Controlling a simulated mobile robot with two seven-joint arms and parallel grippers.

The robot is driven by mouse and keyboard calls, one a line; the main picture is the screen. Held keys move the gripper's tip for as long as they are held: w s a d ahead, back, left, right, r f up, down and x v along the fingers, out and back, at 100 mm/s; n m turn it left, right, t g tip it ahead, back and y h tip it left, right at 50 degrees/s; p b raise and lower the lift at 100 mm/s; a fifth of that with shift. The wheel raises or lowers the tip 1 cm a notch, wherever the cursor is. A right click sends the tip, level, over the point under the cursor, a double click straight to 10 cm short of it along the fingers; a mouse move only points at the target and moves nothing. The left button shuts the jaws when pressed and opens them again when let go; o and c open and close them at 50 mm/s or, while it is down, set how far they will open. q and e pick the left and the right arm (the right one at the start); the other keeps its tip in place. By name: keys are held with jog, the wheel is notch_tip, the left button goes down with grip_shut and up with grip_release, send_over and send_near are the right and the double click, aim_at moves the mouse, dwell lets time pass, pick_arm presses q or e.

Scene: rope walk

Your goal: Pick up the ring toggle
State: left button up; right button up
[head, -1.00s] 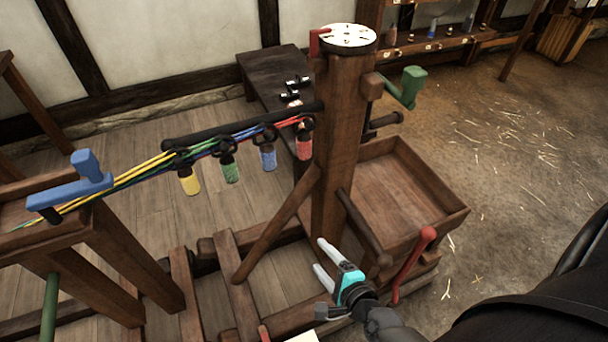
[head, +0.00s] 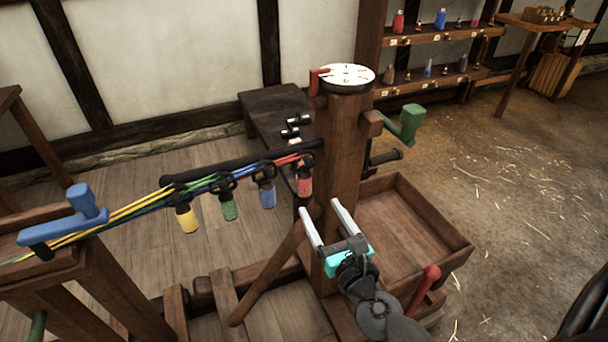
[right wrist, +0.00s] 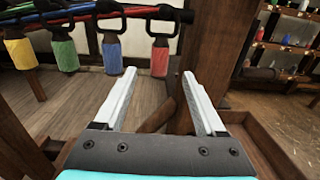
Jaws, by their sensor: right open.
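My right gripper (head: 320,207) is open and empty in front of the wooden post (head: 342,140), its fingers pointing away from me. In the right wrist view its two pale fingers (right wrist: 160,73) are apart, with the red bobbin (right wrist: 160,58) hanging beyond them. I cannot pick out the ring toggle for certain. Small black and white pieces (head: 292,130) lie on the dark bench (head: 262,105) behind the post, too small to tell apart. My left gripper is not in view.
Yellow (head: 187,218), green (head: 229,207) and blue (head: 266,194) bobbins hang with the red one from a dark bar (head: 240,160). Coloured strands run to a blue crank (head: 70,215). A green crank (head: 408,122) and an open wooden tray (head: 440,225) are right of the post.

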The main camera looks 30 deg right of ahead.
aim_at(306, 185)
jog(key=shift+w+d+p, duration=0.1)
jog(key=shift+w+d, duration=0.05)
jog(key=shift+w, duration=1.6)
jog(key=shift+w+d+p, duration=0.15)
jog(key=shift+w+d, duration=0.05)
jog(key=shift+w, duration=1.5)
jog(key=shift+w+d+p, duration=0.1)
jog(key=shift+w+d, duration=0.05)
jog(key=shift+w, duration=1.6)
jog(key=shift+c, duration=0.3)
grip_shut()
